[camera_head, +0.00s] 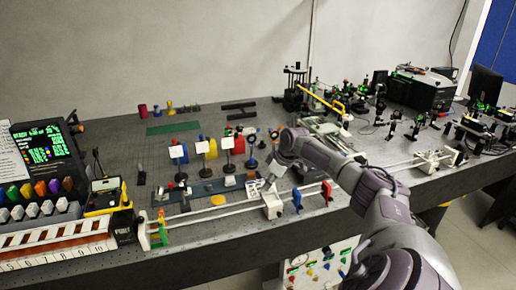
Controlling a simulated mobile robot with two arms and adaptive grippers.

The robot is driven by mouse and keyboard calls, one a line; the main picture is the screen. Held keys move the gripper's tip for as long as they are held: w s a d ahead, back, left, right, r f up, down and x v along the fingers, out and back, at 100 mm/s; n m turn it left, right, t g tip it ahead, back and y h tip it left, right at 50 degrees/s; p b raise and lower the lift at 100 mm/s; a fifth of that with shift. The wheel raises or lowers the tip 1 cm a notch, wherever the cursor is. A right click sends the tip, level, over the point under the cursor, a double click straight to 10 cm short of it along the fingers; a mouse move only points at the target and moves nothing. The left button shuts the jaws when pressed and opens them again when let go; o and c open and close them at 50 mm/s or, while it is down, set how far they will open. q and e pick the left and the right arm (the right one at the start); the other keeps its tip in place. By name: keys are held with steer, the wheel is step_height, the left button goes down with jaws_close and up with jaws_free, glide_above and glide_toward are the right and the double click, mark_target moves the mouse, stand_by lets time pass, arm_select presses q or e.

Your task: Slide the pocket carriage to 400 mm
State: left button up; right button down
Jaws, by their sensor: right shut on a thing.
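The pocket carriage appears to be the white block (272,208) on a pair of pale rails (215,218) along the bench's front edge. It sits toward the right part of the rails. My right gripper (270,186) reaches down from the right, with its fingers at the top of the white block. It is shut there, seemingly on a small part of the carriage that the fingers hide. Scale marks for the 400 mm position are too small to read. My left gripper is not in view.
A blue piece (297,199) and a red piece (327,190) stand right of the carriage. A green piece (162,228) stands at the rails' left end. White cards on posts (210,147) stand behind. The rails between the carriage and the green piece look clear.

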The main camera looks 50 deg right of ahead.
steer(key=shift+s+d, duration=0.1)
steer(key=shift+d, duration=0.2)
steer(key=c, duration=1.1)
jaws_free()
steer(key=shift+c, duration=0.2)
steer(key=shift+r, duration=0.1)
steer(key=v, duration=1.2)
steer(key=shift+s, duration=0.15)
steer(key=shift+f, duration=0.25)
